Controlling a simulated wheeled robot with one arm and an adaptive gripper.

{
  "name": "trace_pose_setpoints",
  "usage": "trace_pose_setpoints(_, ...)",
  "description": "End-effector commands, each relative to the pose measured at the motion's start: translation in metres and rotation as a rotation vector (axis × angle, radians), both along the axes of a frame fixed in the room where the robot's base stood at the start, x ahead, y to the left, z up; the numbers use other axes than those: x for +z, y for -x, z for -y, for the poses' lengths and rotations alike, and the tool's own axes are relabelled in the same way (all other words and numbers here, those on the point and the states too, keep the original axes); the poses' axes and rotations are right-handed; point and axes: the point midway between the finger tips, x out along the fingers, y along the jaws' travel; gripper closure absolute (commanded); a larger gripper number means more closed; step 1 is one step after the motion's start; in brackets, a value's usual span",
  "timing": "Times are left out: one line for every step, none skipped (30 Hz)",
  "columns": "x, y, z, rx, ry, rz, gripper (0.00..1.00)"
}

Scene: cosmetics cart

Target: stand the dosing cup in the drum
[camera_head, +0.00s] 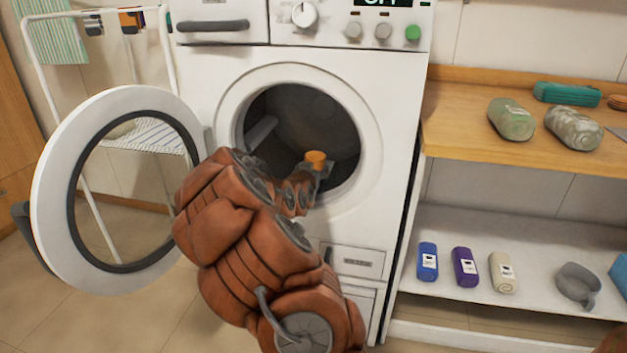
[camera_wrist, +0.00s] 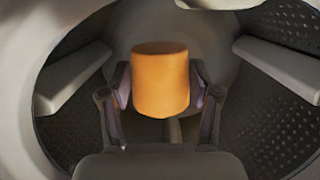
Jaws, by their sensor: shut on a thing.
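The orange dosing cup (camera_head: 316,158) is in my gripper (camera_head: 318,170), at the front of the washing machine's round door opening. In the wrist view the cup (camera_wrist: 160,82) sits between the two fingers of my gripper (camera_wrist: 162,98), which are shut on its sides. The drum (camera_wrist: 272,110) shows its dark perforated wall and pale paddles around and beyond the cup. In the head view the drum (camera_head: 300,115) is open and dark inside. Its lower part is hidden by my arm and the door rim. The cup looks roughly upright.
The round washer door (camera_head: 52,190) stands swung open to the left. The opening's white rim (camera_head: 372,150) surrounds my gripper.

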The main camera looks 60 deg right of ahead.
Motion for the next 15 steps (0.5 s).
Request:
trace_pose_setpoints(0.000,-0.001,0.001,0.000,0.001,0.001,0.73)
trace_pose_setpoints(0.000,-0.001,0.002,0.000,0.001,0.001,0.73)
trace_pose_setpoints(0.000,-0.002,0.004,0.001,0.001,0.002,0.73)
trace_pose_setpoints(0.000,-0.003,0.005,0.001,0.001,0.003,0.73)
trace_pose_setpoints(-0.003,-0.004,0.005,0.001,0.001,0.002,0.73)
trace_pose_setpoints(-0.011,-0.004,0.005,0.001,0.000,-0.001,0.73)
trace_pose_setpoints(-0.015,-0.003,0.005,0.001,0.000,-0.002,0.73)
trace_pose_setpoints(-0.020,-0.003,0.004,0.001,0.000,-0.002,0.73)
trace_pose_setpoints(-0.026,-0.003,0.004,0.000,0.000,-0.002,0.73)
trace_pose_setpoints(-0.029,-0.003,0.004,0.000,0.001,-0.002,0.73)
trace_pose_setpoints(-0.032,-0.003,0.004,0.001,0.001,-0.002,0.73)
trace_pose_setpoints(-0.034,-0.003,0.004,0.001,0.001,0.000,0.73)
trace_pose_setpoints(-0.035,-0.003,0.004,0.001,0.001,0.001,0.73)
trace_pose_setpoints(-0.035,-0.003,0.004,0.001,0.002,0.001,0.73)
trace_pose_setpoints(-0.035,-0.003,0.004,0.001,0.001,0.002,0.73)
